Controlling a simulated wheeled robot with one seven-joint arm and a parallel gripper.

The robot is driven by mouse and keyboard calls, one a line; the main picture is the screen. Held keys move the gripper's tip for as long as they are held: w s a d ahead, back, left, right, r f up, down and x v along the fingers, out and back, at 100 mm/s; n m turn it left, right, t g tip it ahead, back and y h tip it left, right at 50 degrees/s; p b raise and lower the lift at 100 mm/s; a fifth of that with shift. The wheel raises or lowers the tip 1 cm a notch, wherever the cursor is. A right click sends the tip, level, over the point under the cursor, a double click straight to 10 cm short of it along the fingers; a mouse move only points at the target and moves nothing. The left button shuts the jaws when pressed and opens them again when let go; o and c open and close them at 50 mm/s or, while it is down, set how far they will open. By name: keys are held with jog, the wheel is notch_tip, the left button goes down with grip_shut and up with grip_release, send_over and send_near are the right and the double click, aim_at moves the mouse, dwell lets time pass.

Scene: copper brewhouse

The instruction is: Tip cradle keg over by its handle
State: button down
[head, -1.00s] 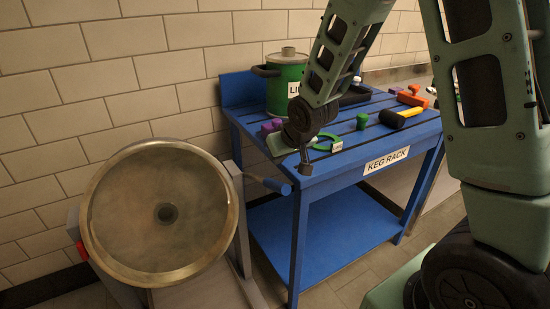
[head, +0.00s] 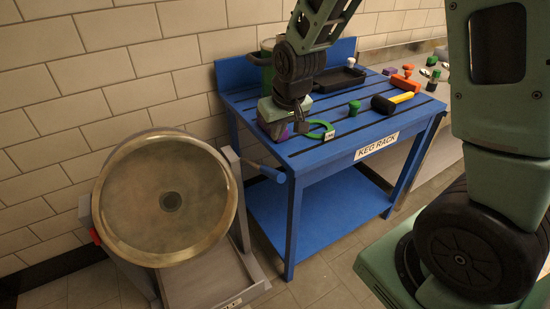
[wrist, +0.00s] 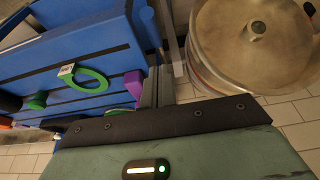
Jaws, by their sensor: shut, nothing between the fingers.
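The cradle keg (head: 135,205) is a round steel keg whose tan top with a dark centre faces me at a tilt. It sits in a grey cradle (head: 238,190) left of the keg rack. The handle (head: 268,173) is a blue grip on the cradle's right side, close to the rack's front left leg. My gripper (head: 302,127) is above the rack's left end, behind the handle and apart from it. In the wrist view its fingers (wrist: 158,87) are shut and empty. The keg (wrist: 225,25) shows there at upper right, and what looks like the handle (wrist: 149,22) at top centre.
The blue keg rack (head: 330,148) holds a green ring (head: 318,133), a green knob (head: 354,107), a mallet (head: 392,102), a black tray (head: 340,80) and a green pot (head: 268,75), partly hidden by my arm. A tiled wall stands behind.

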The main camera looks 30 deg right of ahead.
send_over(272, 173)
notch_tip(272, 173, down, 9)
jog(key=shift+f, duration=0.1)
jog(key=f, duration=0.1)
jog(key=s+f, duration=0.1)
jog(key=shift+s+f, duration=0.2)
jog(key=shift+f, duration=0.2)
jog(key=shift+s+f, duration=0.15)
jog(key=shift+f, duration=0.2)
jog(key=shift+f, duration=0.1)
